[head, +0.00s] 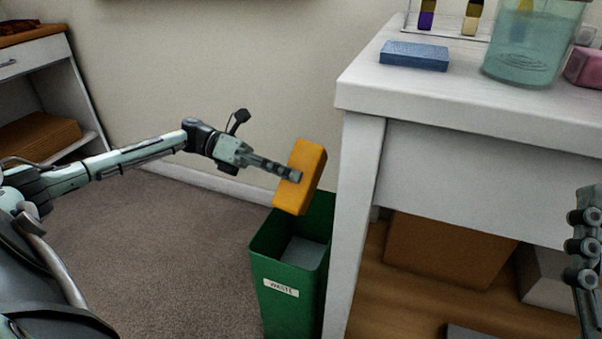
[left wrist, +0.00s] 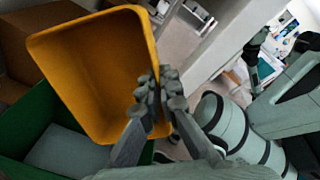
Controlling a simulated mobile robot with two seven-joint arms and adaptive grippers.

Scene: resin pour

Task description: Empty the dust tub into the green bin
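The dust tub is an orange-yellow open box (head: 308,160), held tilted above the green bin in the head view. Its hollow inside (left wrist: 100,65) faces my left wrist camera and looks empty. My left gripper (head: 290,175) is shut on the tub's wall; its fingers (left wrist: 158,100) pinch the rim in the left wrist view. The green bin (head: 275,270), labelled WASTE, stands on the floor below the tub; its wall also shows in the left wrist view (left wrist: 25,118). A flat grey patch lies inside it. My right gripper (head: 585,240) is partly cut off at the right edge.
A white table (head: 450,95) stands right beside the bin, its leg close to the bin. Open carpet lies left of the bin.

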